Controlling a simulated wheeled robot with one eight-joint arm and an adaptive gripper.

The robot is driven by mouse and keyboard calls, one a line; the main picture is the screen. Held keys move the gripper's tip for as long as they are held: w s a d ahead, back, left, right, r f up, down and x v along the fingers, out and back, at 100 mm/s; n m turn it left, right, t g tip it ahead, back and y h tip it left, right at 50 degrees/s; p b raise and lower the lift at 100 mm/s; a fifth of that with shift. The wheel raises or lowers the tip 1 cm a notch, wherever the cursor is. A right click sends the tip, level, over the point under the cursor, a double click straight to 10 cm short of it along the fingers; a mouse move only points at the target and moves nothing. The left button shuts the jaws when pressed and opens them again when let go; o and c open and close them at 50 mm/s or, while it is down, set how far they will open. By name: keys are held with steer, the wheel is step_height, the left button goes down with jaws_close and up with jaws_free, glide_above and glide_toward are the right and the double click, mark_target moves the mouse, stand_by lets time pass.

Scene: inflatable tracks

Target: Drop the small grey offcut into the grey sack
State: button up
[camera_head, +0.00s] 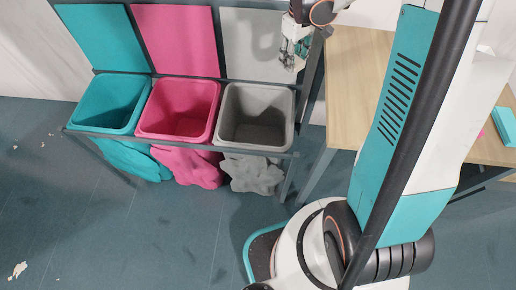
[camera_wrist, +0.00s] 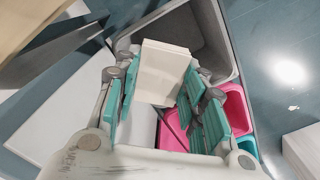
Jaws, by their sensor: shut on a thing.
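My gripper (camera_wrist: 160,88), with teal finger pads, is shut on the small grey offcut (camera_wrist: 166,66), a pale block, in the wrist view. In the head view my gripper (camera_head: 291,52) hangs above the back right of the grey sack (camera_head: 289,103), near its raised grey lid panel. The offcut is too small there to make out clearly. The grey sack is open, with a squarish rim and a crumpled lower part. Its dark inside (camera_wrist: 195,28) shows beyond the offcut in the wrist view; the part I see looks empty.
A pink sack (camera_head: 139,132) and a teal sack (camera_head: 75,122) stand left of the grey one in the same dark frame. A wooden table (camera_head: 352,75) stands close on the right. The floor in front is mostly clear, with small pale scraps at left.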

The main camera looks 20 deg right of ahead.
steer(key=w+a+f+b, duration=0.1)
steer(key=a+f+b, duration=0.1)
steer(key=f, duration=0.7)
steer(key=w+a+f+b, duration=0.2)
steer(key=a+f+b, duration=0.1)
steer(key=f, duration=0.6)
steer(key=w+a+f+b, duration=0.1)
steer(key=a+f+b, duration=0.2)
steer(key=f, duration=0.6)
steer(key=shift+w+a+f, duration=0.2)
steer(key=shift+w+a, duration=0.1)
steer(key=shift+w, duration=0.1)
steer(key=o, duration=1)
steer(key=shift+c, duration=0.2)
step_height(320, 180, up, 12)
steer(key=shift+r, duration=0.15)
